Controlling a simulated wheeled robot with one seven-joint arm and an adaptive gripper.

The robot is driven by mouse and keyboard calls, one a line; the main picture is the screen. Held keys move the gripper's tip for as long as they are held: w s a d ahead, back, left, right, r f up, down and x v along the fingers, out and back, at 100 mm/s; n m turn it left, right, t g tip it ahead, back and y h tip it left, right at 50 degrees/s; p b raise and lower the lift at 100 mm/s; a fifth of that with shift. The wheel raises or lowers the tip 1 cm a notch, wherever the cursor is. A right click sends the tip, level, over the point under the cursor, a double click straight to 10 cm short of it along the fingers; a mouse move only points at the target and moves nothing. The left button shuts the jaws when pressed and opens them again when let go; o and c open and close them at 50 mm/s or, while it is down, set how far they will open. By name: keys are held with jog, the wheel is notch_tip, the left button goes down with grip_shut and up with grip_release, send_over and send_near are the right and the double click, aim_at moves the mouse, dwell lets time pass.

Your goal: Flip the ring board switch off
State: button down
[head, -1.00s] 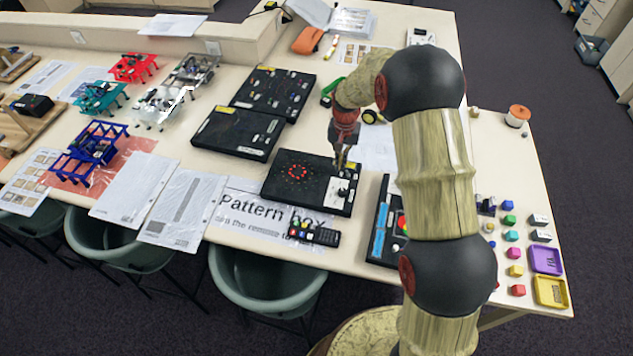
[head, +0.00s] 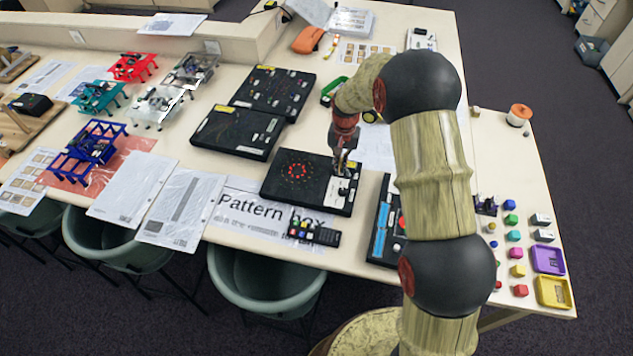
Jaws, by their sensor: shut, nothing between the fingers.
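The ring board (head: 280,187) is a flat black box lying on the table, with a ring of lit red lights (head: 296,172) on its left half. A white switch panel (head: 339,192) with small dark parts is on its right half. My gripper (head: 342,171) is shut and empty, pointing down at the upper edge of this panel. The fingertips are very close to the panel; I cannot tell whether they touch it. The switch lever is too small and partly covered by the fingers, so its position cannot be told.
Two more black boards (head: 237,133) (head: 272,92) lie behind to the left. A remote (head: 314,235) lies on the Pattern box sheet (head: 250,212) in front. Another black box (head: 383,220) with a blue strip is to the right, close to my arm.

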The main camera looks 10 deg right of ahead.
jog(key=shift+f+b, duration=0.3)
jog(key=shift+f, duration=0.35)
jog(key=shift+s+d, duration=0.25)
jog(key=shift+d, duration=0.25)
jog(key=shift+w+a+r+p, duration=0.15)
jog(key=shift+r+p, duration=0.85)
jog(key=shift+r, duration=0.8)
jog(key=shift+a+r+p, duration=0.15)
jog(key=shift+r+p, duration=0.85)
jog(key=shift+r, duration=0.75)
